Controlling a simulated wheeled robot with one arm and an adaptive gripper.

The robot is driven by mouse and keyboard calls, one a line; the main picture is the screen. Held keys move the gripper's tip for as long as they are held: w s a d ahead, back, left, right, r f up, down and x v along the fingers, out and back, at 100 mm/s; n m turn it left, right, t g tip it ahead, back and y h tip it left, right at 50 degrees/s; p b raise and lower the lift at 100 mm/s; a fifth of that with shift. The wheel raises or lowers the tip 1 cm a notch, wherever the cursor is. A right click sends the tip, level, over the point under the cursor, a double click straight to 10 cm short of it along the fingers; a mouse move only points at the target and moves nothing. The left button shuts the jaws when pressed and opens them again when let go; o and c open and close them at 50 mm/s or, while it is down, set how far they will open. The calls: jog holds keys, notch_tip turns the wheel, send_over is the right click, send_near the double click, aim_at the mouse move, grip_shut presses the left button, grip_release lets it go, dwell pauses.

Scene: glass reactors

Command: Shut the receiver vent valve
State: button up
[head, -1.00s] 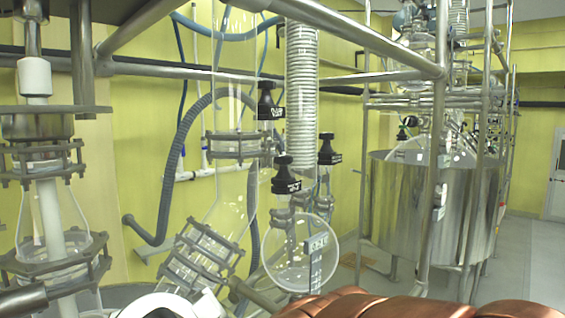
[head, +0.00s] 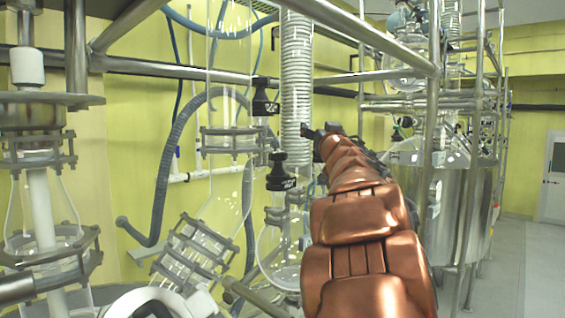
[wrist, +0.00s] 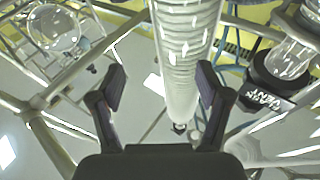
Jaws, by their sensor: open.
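Black valve knobs with white labels stand on the glassware. One knob (head: 265,100) is beside the upper glass column, and another knob (head: 281,170) is lower, above the round receiver flask (head: 278,255). My gripper (head: 320,132) is raised right of both knobs, in front of where a third knob stood, which is now hidden. In the wrist view my gripper (wrist: 160,78) is open and empty. A labelled black knob (wrist: 268,85) lies right of its right finger, outside the jaws.
The coiled glass condenser (head: 297,80) is close left of my gripper; in the wrist view it appears beyond the jaws (wrist: 185,45). Metal frame bars (head: 375,38) cross above. A steel vessel (head: 460,205) stands at right. Open floor (head: 525,260) lies far right.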

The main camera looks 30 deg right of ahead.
notch_tip(320, 180, up, 2)
jog(key=w+n+t+y, duration=0.2)
jog(key=n+t+y, duration=0.1)
jog(key=n+y, duration=0.15)
jog(key=n+g+y+b, duration=0.1)
jog(key=n+g+y, duration=0.45)
jog(key=y, duration=0.65)
send_near(283, 158)
jog(key=w, duration=0.3)
jog(key=shift+h, duration=0.25)
jog(key=shift+p+x, duration=0.7)
jog(key=shift+x, duration=3.3)
jog(key=shift+s+a, duration=0.1)
jog(key=shift+a, duration=0.1)
jog(key=shift+c, duration=0.3)
jog(key=c, duration=1.1)
jog(key=shift+a+m+t+h+p, duration=0.2)
jog(key=shift+m+t+h+p, duration=0.35)
jog(key=shift+h+p, duration=0.7)
jog(key=shift+s+a+m+h+p, duration=0.1)
jog(key=shift+m+h+p, duration=0.7)
jog(key=shift+h, duration=0.45)
